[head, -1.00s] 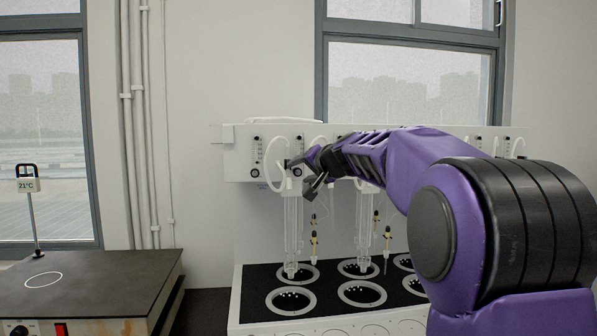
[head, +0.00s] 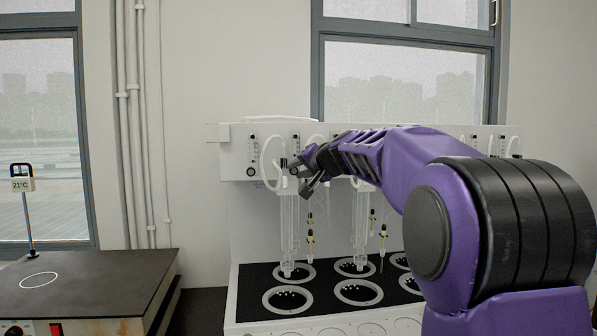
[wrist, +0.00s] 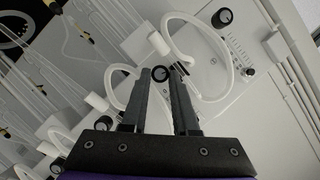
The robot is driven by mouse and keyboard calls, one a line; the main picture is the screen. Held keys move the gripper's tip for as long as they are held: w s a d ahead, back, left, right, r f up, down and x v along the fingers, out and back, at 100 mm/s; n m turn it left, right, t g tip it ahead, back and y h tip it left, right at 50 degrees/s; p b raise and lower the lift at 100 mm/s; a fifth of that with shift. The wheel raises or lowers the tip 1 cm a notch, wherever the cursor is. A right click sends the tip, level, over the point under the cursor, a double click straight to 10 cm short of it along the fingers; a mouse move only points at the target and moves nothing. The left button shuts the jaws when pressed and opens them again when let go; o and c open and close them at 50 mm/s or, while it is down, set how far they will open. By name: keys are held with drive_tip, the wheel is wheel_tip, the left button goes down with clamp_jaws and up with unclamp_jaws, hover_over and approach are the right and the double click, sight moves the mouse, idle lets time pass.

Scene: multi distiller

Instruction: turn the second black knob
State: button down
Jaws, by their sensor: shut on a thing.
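The white distiller panel (head: 235,160) carries a row of round black knobs. The first black knob (head: 251,172), at the panel's left end, is free and also shows in the wrist view (wrist: 222,18). The second black knob (wrist: 160,73) sits between the tips of my gripper (wrist: 159,76), which is shut on it. In the head view my gripper (head: 297,172) is against the panel, right of the first knob, and largely covers the second knob. The knob's pointer angle is too small to read.
A looped white tube (wrist: 198,60) runs close around the gripped knob. Glass columns (head: 289,235) hang below the panel over the black heater deck with ringed openings (head: 287,299).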

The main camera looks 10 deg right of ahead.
drive_tip(key=shift+f+b, duration=0.2)
drive_tip(key=shift+b, duration=0.1)
drive_tip(key=shift+d+f+m+b, duration=0.1)
drive_tip(key=shift+f+m+b, duration=0.1)
drive_tip(key=shift+m+b, duration=0.55)
drive_tip(key=m+t+y+b, duration=0.1)
drive_tip(key=m+b, duration=0.1)
drive_tip(key=b, duration=0.1)
drive_tip(key=m+t+y+b, duration=0.1)
drive_tip(key=m+b, duration=0.1)
drive_tip(key=b, duration=0.2)
drive_tip(key=shift+d+f, duration=0.1)
drive_tip(key=shift+f, duration=0.05)
drive_tip(key=shift+m+t+y+b, duration=0.3)
drive_tip(key=shift+m+t+b, duration=0.2)
drive_tip(key=shift+m, duration=1.25)
drive_tip(key=c, duration=0.7)
unclamp_jaws()
